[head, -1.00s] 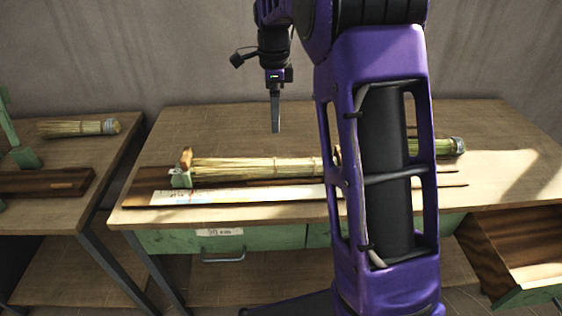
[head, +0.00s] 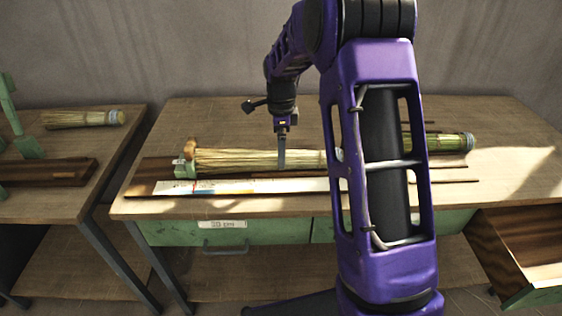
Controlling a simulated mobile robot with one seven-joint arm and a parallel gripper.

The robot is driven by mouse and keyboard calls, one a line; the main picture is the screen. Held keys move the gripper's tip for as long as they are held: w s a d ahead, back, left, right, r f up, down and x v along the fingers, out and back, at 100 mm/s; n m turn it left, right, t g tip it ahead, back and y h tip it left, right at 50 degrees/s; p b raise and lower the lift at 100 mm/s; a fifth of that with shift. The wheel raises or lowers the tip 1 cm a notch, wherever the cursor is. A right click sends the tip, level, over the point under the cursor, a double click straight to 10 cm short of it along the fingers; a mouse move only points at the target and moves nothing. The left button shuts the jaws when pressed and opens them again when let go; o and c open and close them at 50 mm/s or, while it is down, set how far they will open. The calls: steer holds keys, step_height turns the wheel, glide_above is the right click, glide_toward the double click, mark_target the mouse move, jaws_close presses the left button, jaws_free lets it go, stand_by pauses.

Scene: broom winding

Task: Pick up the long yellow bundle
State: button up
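The long yellow bundle (head: 235,160) of straw lies lengthwise on the middle workbench in the head view. Its left end rests at a small green and wooden holder (head: 187,160). Its right part passes behind my purple arm. My gripper (head: 282,158) points down at the bundle, and its finger overlaps the straw in the picture. Only one finger shows, edge-on, so I cannot tell its opening or whether it touches the straw.
A white ruler-like strip (head: 240,186) lies in front of the bundle on a dark board. A greenish bundle (head: 450,143) lies to the right. Another straw bundle (head: 80,119) is on the left table. The bench (head: 225,118) is clear behind the long bundle.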

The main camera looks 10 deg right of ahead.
step_height(320, 180, down, 2)
steer(key=shift+r, duration=0.1)
jaws_close()
stand_by(0.5)
